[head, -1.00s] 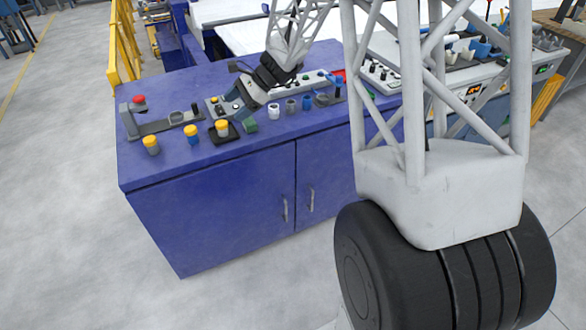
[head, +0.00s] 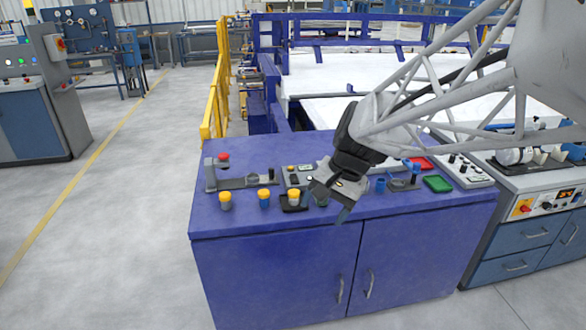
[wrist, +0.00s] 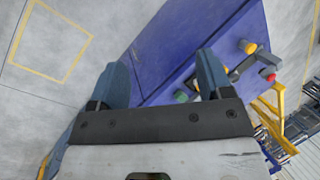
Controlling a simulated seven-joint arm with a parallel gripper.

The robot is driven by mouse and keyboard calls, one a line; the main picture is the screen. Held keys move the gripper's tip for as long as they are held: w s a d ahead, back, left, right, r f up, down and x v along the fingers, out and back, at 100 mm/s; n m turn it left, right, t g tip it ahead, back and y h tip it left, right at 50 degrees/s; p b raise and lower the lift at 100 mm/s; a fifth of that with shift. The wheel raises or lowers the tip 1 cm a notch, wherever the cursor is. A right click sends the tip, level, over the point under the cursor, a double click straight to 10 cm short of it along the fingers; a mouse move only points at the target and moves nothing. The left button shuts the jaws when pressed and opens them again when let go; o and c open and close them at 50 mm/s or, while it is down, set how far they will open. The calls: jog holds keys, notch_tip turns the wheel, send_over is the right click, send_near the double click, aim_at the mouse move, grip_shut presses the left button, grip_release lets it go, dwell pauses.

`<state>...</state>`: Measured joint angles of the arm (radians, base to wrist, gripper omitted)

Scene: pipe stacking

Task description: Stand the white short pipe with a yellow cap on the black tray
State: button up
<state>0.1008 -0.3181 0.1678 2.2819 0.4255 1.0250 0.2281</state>
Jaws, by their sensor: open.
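The white short pipe with a yellow cap (head: 294,198) stands upright on the small black tray (head: 290,208) near the front of the blue cabinet top. My gripper (head: 328,203) is to the right of the pipe, above the front part of the cabinet, apart from it. It is open, with nothing between its fingers. In the wrist view my gripper (wrist: 163,68) points across the cabinet edge and floor; two yellow caps show beyond the right finger, but I cannot tell which pipe each belongs to.
A grey pipe with a yellow cap (head: 225,201) and a blue pipe with a yellow cap (head: 264,198) stand left of the tray. A red-knobbed fixture (head: 223,172) is behind them. The cabinet top's left front is clear.

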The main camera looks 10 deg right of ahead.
jog(key=s+d+n+t+h, duration=0.1)
jog(key=s+n+h, duration=0.3)
jog(key=s, duration=1.2)
jog(key=shift+d+r+n+t, duration=0.45)
jog(key=shift+d+n, duration=0.1)
jog(key=shift+n, duration=0.55)
